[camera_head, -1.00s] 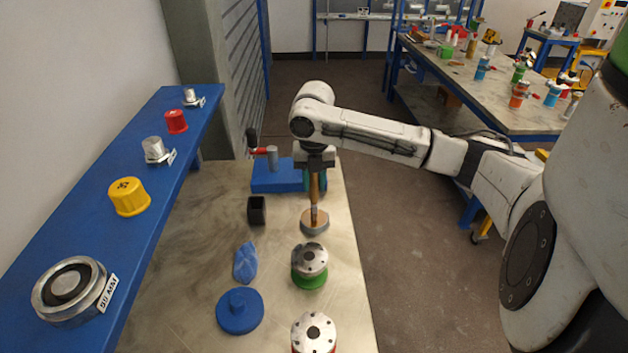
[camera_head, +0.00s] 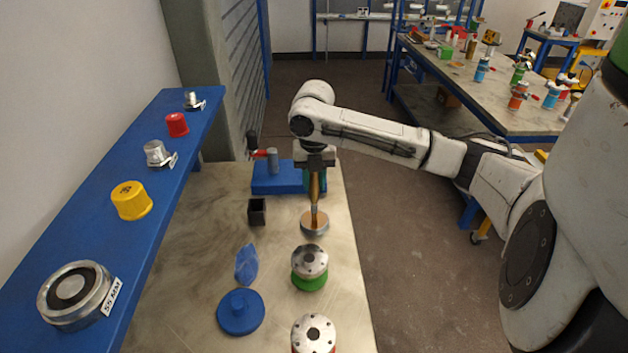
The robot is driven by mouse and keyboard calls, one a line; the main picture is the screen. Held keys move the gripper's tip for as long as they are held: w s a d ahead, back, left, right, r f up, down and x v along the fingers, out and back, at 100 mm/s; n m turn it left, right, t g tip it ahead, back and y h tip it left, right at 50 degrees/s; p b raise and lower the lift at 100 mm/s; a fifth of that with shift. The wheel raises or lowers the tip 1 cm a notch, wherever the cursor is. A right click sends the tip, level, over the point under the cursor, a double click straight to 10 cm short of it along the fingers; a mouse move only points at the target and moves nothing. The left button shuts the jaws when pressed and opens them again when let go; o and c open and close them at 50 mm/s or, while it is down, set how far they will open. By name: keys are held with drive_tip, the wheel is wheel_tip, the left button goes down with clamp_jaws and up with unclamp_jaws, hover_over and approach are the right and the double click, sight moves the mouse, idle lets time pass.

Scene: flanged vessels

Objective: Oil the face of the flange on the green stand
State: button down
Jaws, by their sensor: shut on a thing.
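A metal flange (camera_head: 310,260) with bolt holes sits on the green stand (camera_head: 309,284) on the bench, its face upward. My gripper (camera_head: 315,176) points down beyond it and is shut on a brush (camera_head: 315,188) with a wooden-coloured handle. The brush is upright, its lower end at a small round metal dish (camera_head: 315,232) with amber-brown contents. The bristles are too small to make out, and I cannot tell how deep they reach. The brush is apart from the flange.
Another flange (camera_head: 313,332) stands nearer on a red stand. A blue lid (camera_head: 240,311), a blue rag (camera_head: 246,264) and a black box (camera_head: 257,211) lie left. A blue vise-like fixture (camera_head: 277,178) is behind. A blue shelf (camera_head: 110,245) with caps runs along the left.

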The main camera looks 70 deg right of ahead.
drive_tip(key=shift+r+p, duration=2)
drive_tip(key=shift+r, duration=0.95)
